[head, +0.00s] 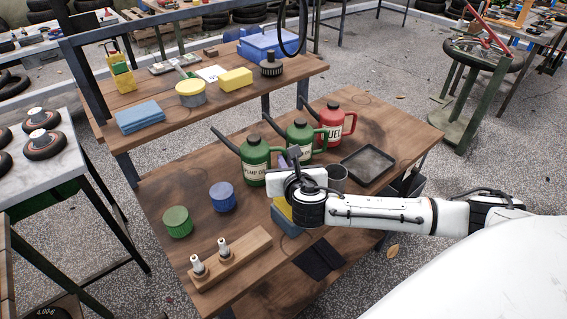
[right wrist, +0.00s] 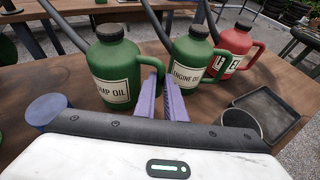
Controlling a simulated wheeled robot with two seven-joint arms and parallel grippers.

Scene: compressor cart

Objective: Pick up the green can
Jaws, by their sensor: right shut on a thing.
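A green pump-oil can (head: 254,165) with a black cap and spout is upright at the middle of the workbench. It also shows in the right wrist view (right wrist: 113,72), its handle on the right. My right gripper (head: 291,156) reaches in from the right; its purple fingers (right wrist: 160,85) are closed at that handle. The lower grip is partly hidden. A second green can, labelled engine oil (head: 300,138), stands just behind and to the right, close to the fingers. A small green tin (head: 177,221) stands at the front left. My left gripper is out of view.
A red fuel can (head: 334,125) stands behind the engine-oil can. A black tray (head: 367,163) and a grey cup (head: 337,177) are to the right. A blue tin (head: 222,196) and a wooden block with two plugs (head: 232,258) are in front. A raised shelf (head: 212,102) is behind.

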